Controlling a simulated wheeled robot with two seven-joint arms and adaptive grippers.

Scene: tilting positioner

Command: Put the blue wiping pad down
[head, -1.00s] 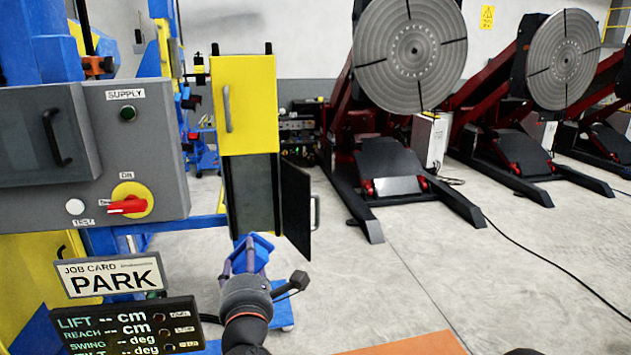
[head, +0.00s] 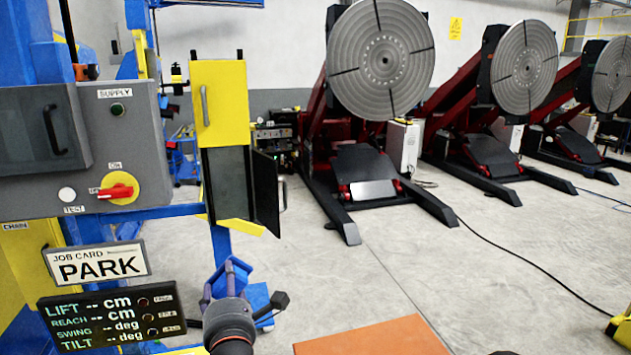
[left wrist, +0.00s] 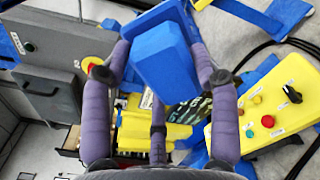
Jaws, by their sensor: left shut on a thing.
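The blue wiping pad (head: 238,270) is in my left gripper (head: 226,284), low in the head view, left of centre. In the left wrist view the blue pad (left wrist: 163,62) sits between the purple fingers of the left gripper (left wrist: 160,75), which are shut on it. It is held in the air, and part of it is hidden behind the fingers in the head view. My right gripper does not show.
An orange flat surface (head: 375,338) lies at the bottom of the head view, right of my gripper. A grey control box (head: 75,150), a PARK job card (head: 97,264) and a readout panel (head: 112,318) stand left. A yellow cabinet (head: 220,105) has its lower dark door (head: 266,192) open.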

